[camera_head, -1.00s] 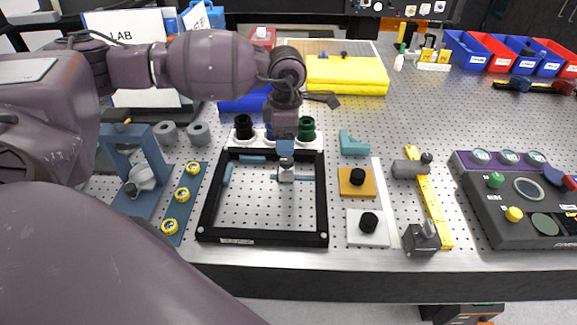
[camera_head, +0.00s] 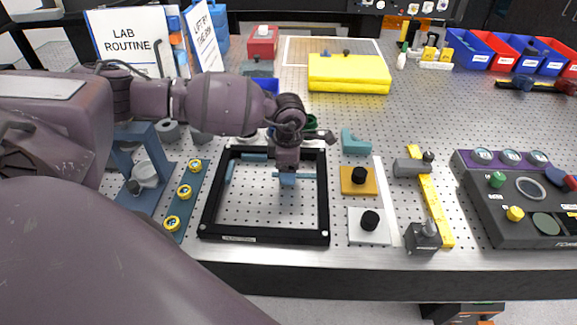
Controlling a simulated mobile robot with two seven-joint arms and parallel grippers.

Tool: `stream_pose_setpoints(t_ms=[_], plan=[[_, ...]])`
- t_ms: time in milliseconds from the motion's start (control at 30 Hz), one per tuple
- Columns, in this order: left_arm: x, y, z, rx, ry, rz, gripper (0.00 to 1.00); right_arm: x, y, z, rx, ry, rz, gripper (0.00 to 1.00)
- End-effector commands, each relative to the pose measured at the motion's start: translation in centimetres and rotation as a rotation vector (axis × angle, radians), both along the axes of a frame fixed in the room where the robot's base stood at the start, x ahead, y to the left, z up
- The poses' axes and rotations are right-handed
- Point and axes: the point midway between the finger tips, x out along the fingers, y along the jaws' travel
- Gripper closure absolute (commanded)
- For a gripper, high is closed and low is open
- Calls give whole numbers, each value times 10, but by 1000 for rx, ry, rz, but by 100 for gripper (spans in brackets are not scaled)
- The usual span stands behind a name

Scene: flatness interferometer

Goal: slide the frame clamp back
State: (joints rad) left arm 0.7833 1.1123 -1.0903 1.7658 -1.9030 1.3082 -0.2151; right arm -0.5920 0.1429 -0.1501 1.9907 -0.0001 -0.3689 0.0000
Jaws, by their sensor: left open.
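The black square frame (camera_head: 323,210) lies on the perforated bench, with short light-blue bars along its inner sides. A thin light-blue bar (camera_head: 308,176) runs inward from its right side. My left gripper (camera_head: 287,180), with blue fingertips, points down over the inside of the frame at this bar. It is open. The small grey clamp block on the bar is hidden behind the fingers, so I cannot tell whether they touch it. My right gripper is out of view.
A blue stand (camera_head: 128,160) and a strip with yellow knobs (camera_head: 184,192) are left of the frame. An orange plate (camera_head: 346,183) and a white plate (camera_head: 357,236) with black knobs are right of it. A yellow block (camera_head: 348,72) lies behind.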

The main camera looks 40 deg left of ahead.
Motion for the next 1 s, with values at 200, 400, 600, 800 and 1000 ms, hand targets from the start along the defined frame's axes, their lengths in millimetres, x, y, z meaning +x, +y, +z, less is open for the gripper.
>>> stream_pose_setpoints(t_ms=[200, 400, 600, 800, 1000], plan=[[0, 0, 0, 0, 0, 0, 50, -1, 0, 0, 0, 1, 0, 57], [0, 0, 0, -1, -1, 0, 81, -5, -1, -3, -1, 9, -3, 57], [1, -1, 0, -1, -1, 0, 100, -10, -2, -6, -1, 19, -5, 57], [12, -20, -2, -3, -1, -3, 100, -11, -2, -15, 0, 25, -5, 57], [24, -39, 0, -2, -1, -1, 100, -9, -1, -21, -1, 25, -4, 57]])
